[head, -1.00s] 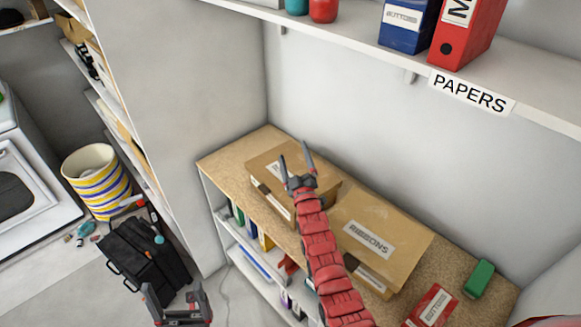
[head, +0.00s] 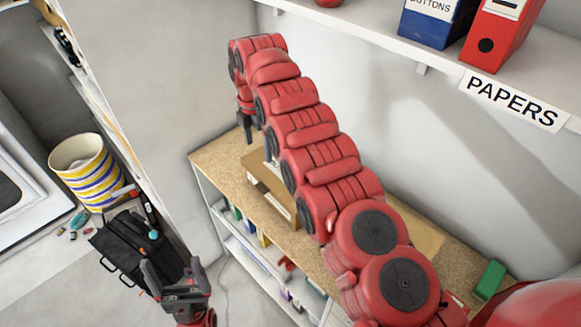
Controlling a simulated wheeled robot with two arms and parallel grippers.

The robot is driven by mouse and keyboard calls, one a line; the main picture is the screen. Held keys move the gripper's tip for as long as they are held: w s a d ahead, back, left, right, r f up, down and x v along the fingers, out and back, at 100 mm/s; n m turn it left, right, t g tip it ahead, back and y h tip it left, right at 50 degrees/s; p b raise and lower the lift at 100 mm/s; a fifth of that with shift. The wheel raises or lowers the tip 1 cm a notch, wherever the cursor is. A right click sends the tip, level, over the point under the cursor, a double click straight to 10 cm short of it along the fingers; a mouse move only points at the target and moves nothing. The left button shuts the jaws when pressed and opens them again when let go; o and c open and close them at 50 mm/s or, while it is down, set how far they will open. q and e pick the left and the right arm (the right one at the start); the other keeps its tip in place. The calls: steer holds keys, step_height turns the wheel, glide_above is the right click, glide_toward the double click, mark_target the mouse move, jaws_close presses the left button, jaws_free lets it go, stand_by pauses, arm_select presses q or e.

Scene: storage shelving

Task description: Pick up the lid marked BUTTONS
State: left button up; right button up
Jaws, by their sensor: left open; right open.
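A cardboard box with a lid (head: 268,187) stands at the left part of the cork-topped counter. My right gripper (head: 259,146) is open and points down above the counter, near the box's back left corner. It appears empty, and I cannot tell whether it touches the box. My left gripper (head: 173,272) is open and empty, low in front of the black bag.
A second cardboard box (head: 428,238) is mostly hidden behind my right arm. A green object (head: 489,279) lies on the right of the counter. Above runs a shelf (head: 400,57) with blue (head: 432,22) and red (head: 497,38) binders. A black bag (head: 140,247) and striped bin (head: 88,172) stand left.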

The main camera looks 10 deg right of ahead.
steer(key=b, duration=1.1)
glide_above(263, 187)
step_height(263, 187, down, 12)
steer(key=shift+r, duration=0.1)
steer(key=shift+p, duration=0.5)
step_height(263, 187, down, 5)
steer(key=shift+r+p, duration=0.2)
steer(key=shift+p, duration=0.5)
steer(key=shift+f, duration=0.3)
steer(key=c, duration=1.5)
